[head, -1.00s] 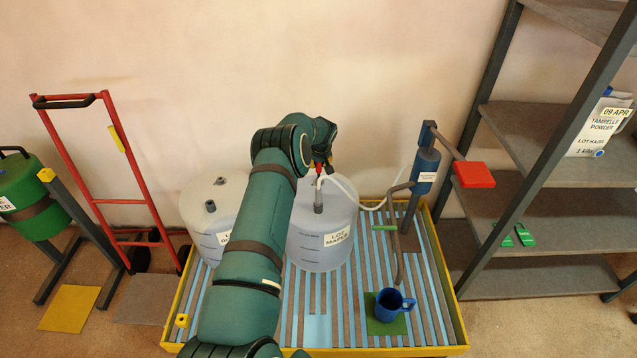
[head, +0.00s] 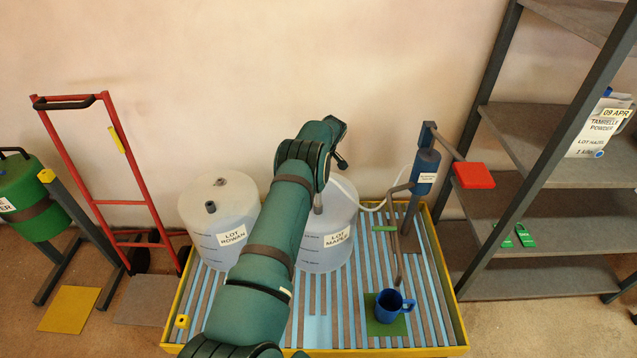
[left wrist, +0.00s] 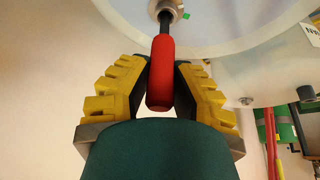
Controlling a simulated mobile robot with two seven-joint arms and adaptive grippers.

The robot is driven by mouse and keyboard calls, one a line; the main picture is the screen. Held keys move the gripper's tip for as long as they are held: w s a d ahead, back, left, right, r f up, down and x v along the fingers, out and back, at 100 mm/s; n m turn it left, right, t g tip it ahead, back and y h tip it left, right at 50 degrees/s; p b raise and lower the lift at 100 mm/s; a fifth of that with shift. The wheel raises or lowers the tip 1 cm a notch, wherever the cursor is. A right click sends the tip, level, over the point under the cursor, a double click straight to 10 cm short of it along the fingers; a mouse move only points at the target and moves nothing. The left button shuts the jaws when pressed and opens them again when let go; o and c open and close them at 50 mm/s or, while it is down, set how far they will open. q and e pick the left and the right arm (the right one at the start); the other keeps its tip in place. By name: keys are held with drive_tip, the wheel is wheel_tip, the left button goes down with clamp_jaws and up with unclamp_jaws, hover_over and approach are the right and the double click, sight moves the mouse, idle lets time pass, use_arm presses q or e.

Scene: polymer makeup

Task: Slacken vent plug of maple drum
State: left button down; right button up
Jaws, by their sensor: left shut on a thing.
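The maple drum (head: 322,245), translucent with a "LOT MAPLE" label, stands on the slatted tray. My left arm covers part of its top, and its vent plug is not visible in the head view. In the left wrist view my left gripper (left wrist: 160,85), with yellow-backed fingers, is shut on the red handle (left wrist: 160,70) of a tool. The tool's black shaft reaches a round grey fitting (left wrist: 180,8) on a pale drum top (left wrist: 225,25). Whether it sits inside the fitting is unclear. In the head view the fingers are mostly hidden behind my arm.
The rowan drum (head: 205,240) stands left of the maple drum. A white hose (head: 375,207) runs to a blue-grey pump (head: 424,172). A blue mug (head: 389,306) stands on a green mat. Grey shelving (head: 540,255) is at right; a red hand truck (head: 98,200) is at left.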

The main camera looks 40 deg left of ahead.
use_arm(q)
drive_tip(key=shift+s+d+f, duration=0.1)
drive_tip(key=shift+f, duration=0.15)
drive_tip(key=shift+n+g, duration=0.6)
drive_tip(key=shift+n, duration=0.7)
drive_tip(key=c, duration=0.9)
unclamp_jaws()
drive_tip(key=shift+o, duration=0.2)
drive_tip(key=shift+r, duration=0.1)
drive_tip(key=shift+r, duration=0.15)
drive_tip(key=shift+r, duration=0.25)
drive_tip(key=v, duration=1.1)
